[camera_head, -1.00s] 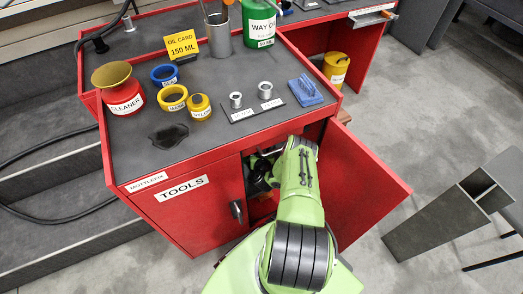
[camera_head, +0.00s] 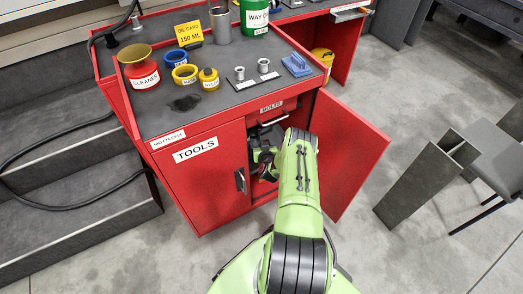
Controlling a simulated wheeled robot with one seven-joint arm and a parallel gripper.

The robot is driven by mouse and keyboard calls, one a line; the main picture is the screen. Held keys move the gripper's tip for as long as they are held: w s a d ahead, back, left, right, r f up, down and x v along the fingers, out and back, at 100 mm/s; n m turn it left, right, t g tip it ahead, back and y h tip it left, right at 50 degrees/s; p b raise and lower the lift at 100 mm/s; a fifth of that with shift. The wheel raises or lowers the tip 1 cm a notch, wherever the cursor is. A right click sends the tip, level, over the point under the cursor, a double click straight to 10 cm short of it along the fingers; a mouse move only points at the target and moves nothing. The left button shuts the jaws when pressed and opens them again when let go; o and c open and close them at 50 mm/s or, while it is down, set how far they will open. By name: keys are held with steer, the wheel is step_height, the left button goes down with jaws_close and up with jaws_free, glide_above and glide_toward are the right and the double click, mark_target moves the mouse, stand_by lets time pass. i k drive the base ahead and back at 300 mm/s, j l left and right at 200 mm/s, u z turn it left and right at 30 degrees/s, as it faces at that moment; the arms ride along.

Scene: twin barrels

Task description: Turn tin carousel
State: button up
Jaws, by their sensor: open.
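No tin carousel can be made out for certain. My green arm reaches into the open right side of the red tool cabinet (camera_head: 205,185). My gripper (camera_head: 264,165) is a dark shape at the cabinet opening, partly hidden by my own wrist. Its jaws are open, and I see nothing held between them. Dark and red shapes around it inside the cabinet are too small and shaded to tell apart. A drawer front labelled BOLTS (camera_head: 271,107) with a pale handle is above the gripper.
The red right door (camera_head: 350,155) stands open, right of my arm. The left door, labelled TOOLS, is shut. A grey stand (camera_head: 425,180) is at right; floor between is clear.

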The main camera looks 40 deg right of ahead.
mark_target(259, 135)
steer(key=k+l, duration=0.1)
steer(key=k, duration=0.4)
steer(key=k+l, duration=0.1)
steer(key=k, duration=0.4)
